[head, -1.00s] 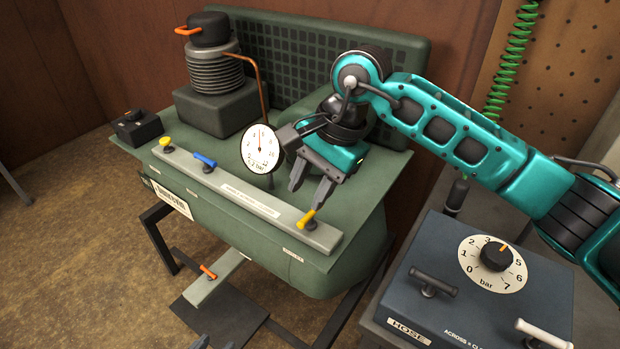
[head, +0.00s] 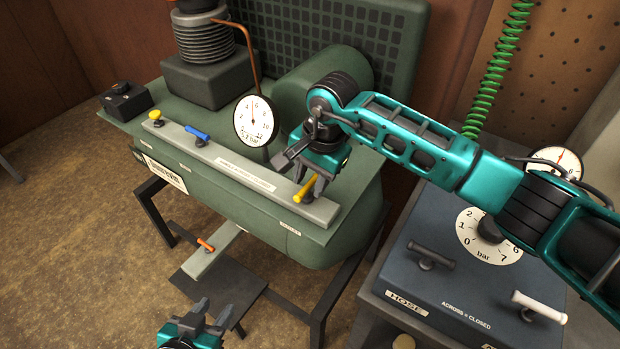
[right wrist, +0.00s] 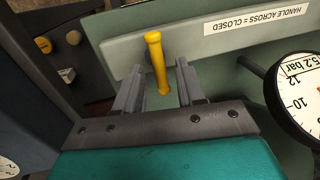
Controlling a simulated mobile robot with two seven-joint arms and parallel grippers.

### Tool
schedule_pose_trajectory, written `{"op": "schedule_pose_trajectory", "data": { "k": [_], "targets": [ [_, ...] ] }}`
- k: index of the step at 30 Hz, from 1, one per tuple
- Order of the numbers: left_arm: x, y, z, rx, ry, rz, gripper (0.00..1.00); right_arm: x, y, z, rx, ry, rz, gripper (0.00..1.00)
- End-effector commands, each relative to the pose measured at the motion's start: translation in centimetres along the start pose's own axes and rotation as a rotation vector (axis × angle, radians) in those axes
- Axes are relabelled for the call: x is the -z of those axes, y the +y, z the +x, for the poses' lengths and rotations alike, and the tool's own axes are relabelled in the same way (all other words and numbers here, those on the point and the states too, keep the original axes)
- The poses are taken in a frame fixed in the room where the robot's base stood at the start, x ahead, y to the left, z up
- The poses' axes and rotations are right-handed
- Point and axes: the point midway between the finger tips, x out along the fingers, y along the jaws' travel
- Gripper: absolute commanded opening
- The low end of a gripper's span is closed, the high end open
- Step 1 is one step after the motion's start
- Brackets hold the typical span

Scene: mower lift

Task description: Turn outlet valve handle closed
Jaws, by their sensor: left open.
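The yellow outlet valve handle (head: 310,186) sits at the right end of the grey valve bar (head: 262,180) on the green tank's front edge. It points roughly across the bar's length. My right gripper (head: 297,177) is above the bar's right end, its fingers spread. In the right wrist view the yellow handle (right wrist: 155,60) stands between the two open fingers, with a visible gap to each, not gripped. My left gripper (head: 205,318) is open and empty at the bottom of the head view, away from the valve bar.
A round gauge (head: 253,121) stands close behind the bar, left of my right gripper. A blue handle (head: 197,135) and a yellow knob (head: 154,117) are farther left on the bar. A dark blue hose box (head: 440,300) stands at the right.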

Motion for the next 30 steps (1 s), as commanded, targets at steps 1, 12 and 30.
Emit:
{"op": "schedule_pose_trajectory", "data": {
  "k": [1,12,30],
  "targets": [
    [0.04,0.0,0.0,0.0,0.001,0.0,0.43,-0.02,0.03,0.41,-0.001,-0.001,0.001,0.39],
    [0.6,-0.14,0.26,0.002,0.012,0.002,0.43,-0.02,-0.01,0.83,0.001,0.0,-0.001,0.38],
    [0.42,-0.16,0.15,0.003,0.009,0.001,0.43,-0.01,-0.05,0.78,0.003,0.0,0.0,0.0]
  ]
}}
